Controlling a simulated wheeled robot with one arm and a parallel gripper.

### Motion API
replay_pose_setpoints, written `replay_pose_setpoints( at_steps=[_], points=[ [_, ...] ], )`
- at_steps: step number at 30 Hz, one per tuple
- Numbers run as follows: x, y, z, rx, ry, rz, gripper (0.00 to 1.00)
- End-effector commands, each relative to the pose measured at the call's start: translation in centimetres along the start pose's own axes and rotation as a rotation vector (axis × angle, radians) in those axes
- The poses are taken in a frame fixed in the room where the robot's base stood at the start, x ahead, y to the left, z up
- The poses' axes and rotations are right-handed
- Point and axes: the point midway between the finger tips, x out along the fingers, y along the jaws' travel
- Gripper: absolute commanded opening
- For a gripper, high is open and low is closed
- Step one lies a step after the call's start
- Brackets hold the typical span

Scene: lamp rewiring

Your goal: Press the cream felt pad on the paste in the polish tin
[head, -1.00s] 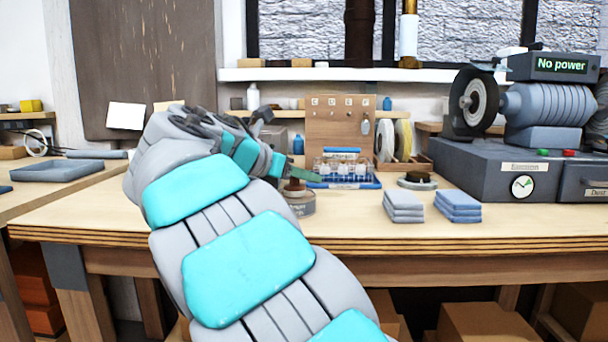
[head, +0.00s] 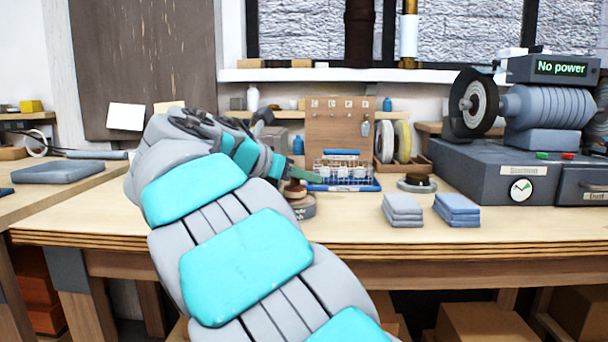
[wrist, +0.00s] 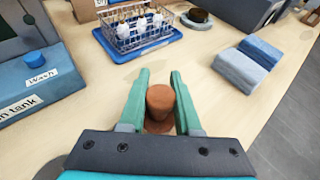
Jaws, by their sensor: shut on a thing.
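My gripper (wrist: 160,100) has green fingers, one on each side of a brown round knob (wrist: 159,99), and is shut on it. A wider brown disc (wrist: 158,127) shows under the knob, partly hidden by my gripper. The knob looks like the handle of the felt pad; no cream felt face is visible. In the head view my gripper (head: 303,173) is low over a round labelled tin (head: 303,209) on the bench. The brown piece (head: 297,192) is right at the tin's top; I cannot tell whether it touches the paste. The paste is hidden.
A wire basket on a blue tray (head: 345,185) stands behind the tin. A grey dish with a dark round piece (head: 417,183) is to its right. Folded grey cloths (head: 403,210) and blue cloths (head: 457,209) lie farther right. The front bench strip is clear.

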Motion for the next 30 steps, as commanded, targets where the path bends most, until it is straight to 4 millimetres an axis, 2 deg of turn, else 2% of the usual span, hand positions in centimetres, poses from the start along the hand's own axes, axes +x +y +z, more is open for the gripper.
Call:
replay_pose_setpoints(
  at_steps=[1,24,30],
  points=[
    [-0.2,0.0,0.7,0.000,0.000,-0.001,0.00],
    [-2.1,0.1,5.0,0.002,-0.001,0.001,0.00],
    [-2.2,0.0,5.5,-0.001,0.000,0.001,0.00]
  ],
)
